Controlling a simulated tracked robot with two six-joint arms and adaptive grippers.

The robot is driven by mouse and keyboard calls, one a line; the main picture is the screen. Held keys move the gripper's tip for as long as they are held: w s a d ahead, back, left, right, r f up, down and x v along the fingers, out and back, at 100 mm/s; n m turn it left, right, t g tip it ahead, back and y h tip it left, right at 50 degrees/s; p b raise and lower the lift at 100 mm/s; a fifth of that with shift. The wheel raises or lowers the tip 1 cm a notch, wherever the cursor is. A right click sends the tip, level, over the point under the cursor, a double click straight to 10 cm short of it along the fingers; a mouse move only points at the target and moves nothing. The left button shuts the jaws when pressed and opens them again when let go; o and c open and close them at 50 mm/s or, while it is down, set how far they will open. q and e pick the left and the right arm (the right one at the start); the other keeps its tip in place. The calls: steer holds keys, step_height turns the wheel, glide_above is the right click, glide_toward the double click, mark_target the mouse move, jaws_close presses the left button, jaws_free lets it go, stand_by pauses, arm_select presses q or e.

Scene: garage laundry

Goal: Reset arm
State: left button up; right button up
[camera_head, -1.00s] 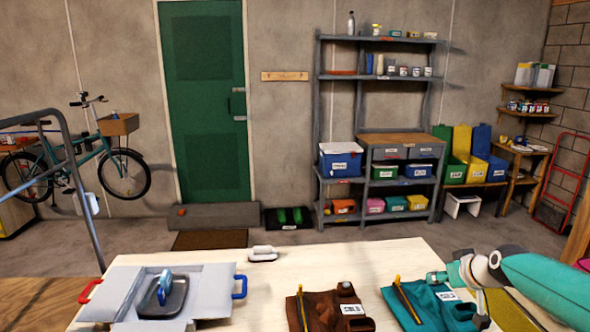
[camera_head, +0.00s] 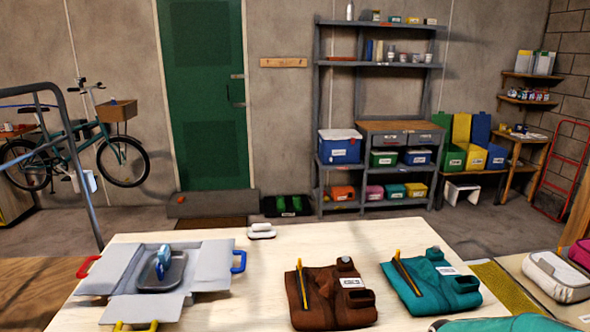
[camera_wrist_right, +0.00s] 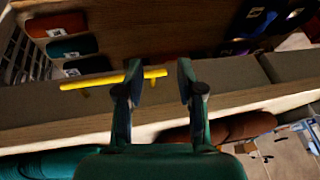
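My right gripper (camera_wrist_right: 157,78) shows in the right wrist view with its two dark fingers spread apart and nothing held between them. A yellow bar (camera_wrist_right: 90,82) passes by the left finger, and its end shows between the fingers. I cannot tell whether it touches them. In the head view only a teal part of my right arm (camera_head: 505,323) shows at the bottom right edge, and its gripper is out of that view. My left arm and gripper are not in view.
A pale table (camera_head: 270,285) holds an open grey box with a tray (camera_head: 165,270), a brown folded garment (camera_head: 325,305), a teal folded garment (camera_head: 430,285) and a small white object (camera_head: 262,230). A pale pouch (camera_head: 556,276) lies at the right. A metal rail (camera_head: 78,170) stands at left.

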steer(key=s+a+f+g+y+b, duration=0.1)
steer(key=s+a+f+g, duration=0.1)
steer(key=s+a+f, duration=0.35)
steer(key=s+a+f+g+b, duration=0.1)
steer(key=s+a+f+b, duration=0.1)
steer(key=s+f, duration=0.7)
steer(key=s+a+f+m, duration=0.3)
steer(key=s+m, duration=0.1)
steer(key=s, duration=0.8)
steer(key=shift+s+a+f, duration=0.15)
steer(key=shift+s+f, duration=0.05)
steer(key=shift+s, duration=0.1)
